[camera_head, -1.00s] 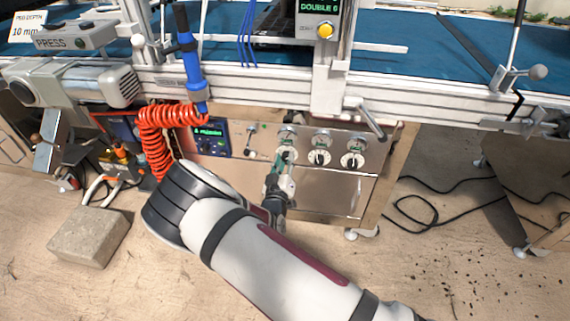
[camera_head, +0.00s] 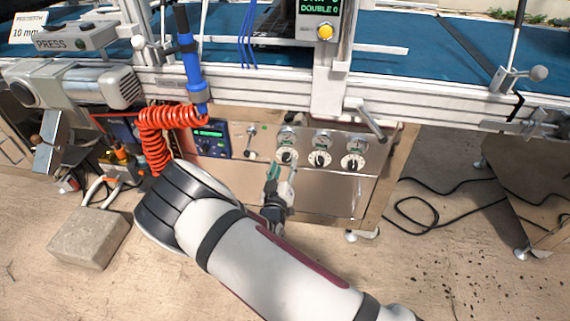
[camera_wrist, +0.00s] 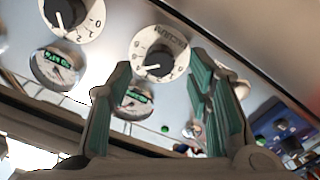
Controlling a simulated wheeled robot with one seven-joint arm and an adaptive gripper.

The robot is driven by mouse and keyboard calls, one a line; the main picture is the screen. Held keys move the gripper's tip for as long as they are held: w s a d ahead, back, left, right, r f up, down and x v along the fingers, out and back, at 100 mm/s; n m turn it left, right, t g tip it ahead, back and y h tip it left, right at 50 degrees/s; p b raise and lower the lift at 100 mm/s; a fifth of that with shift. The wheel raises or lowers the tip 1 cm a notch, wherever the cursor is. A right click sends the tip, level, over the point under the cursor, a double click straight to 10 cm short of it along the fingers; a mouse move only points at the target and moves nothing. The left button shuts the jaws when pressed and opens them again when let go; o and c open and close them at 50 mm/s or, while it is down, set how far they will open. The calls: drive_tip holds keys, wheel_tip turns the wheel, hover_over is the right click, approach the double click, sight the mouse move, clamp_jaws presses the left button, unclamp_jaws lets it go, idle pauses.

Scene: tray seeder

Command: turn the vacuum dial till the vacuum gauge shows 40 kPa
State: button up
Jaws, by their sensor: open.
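The vacuum dial (camera_head: 287,157) is the leftmost of three white dials with black knobs on the steel front panel. In the wrist view the dial (camera_wrist: 160,53) shows its VACUUM lettering and a knob with a white pointer line. The vacuum gauge (camera_head: 287,137) sits just above it. In the wrist view the gauge (camera_wrist: 134,103) is partly behind a finger, and its reading is too small to tell. My gripper (camera_head: 281,172) is open and empty, just below and in front of the dial. In the wrist view the green-padded fingers of my gripper (camera_wrist: 160,68) stand apart, with the dial framed beyond their tips.
The middle dial (camera_head: 320,160) and right dial (camera_head: 353,161) sit close by, each with a gauge above. A blue control box (camera_head: 211,140) and a coiled red hose (camera_head: 155,135) are to the left. The machine's white rail (camera_head: 250,83) runs above the panel.

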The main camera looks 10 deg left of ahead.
drive_tip(key=s, duration=1)
drive_tip(key=shift+a, duration=0.15)
drive_tip(key=d+r+m+g+y, duration=0.1)
drive_tip(key=d+r+m+g, duration=0.2)
drive_tip(key=r+g, duration=0.3)
drive_tip(key=d+r+m+g+y, duration=0.1)
drive_tip(key=d+r+m+g, duration=0.15)
drive_tip(key=r+g, duration=0.4)
drive_tip(key=s+d+r+g+y, duration=0.2)
drive_tip(key=s+d+r, duration=0.5)
drive_tip(key=s+r, duration=0.45)
drive_tip(key=s+d+r+g+h, duration=0.1)
drive_tip(key=s+d+r, duration=0.3)
drive_tip(key=s, duration=0.5)
drive_tip(key=s+d+r+g+h, duration=0.1)
drive_tip(key=s+d, duration=0.5)
drive_tip(key=s, duration=0.2)
drive_tip(key=s+d+r+g+h, duration=0.1)
drive_tip(key=s+d+r, duration=0.2)
drive_tip(key=s+d, duration=0.45)
wheel_tip(320, 180, up, 33)
drive_tip(key=a+t+p, duration=0.1)
drive_tip(key=t+p, duration=0.2)
drive_tip(key=p, duration=2.8)
drive_tip(key=shift+s+a+t, duration=0.3)
drive_tip(key=shift+s+t, duration=0.05)
drive_tip(key=shift+s, duration=0.05)
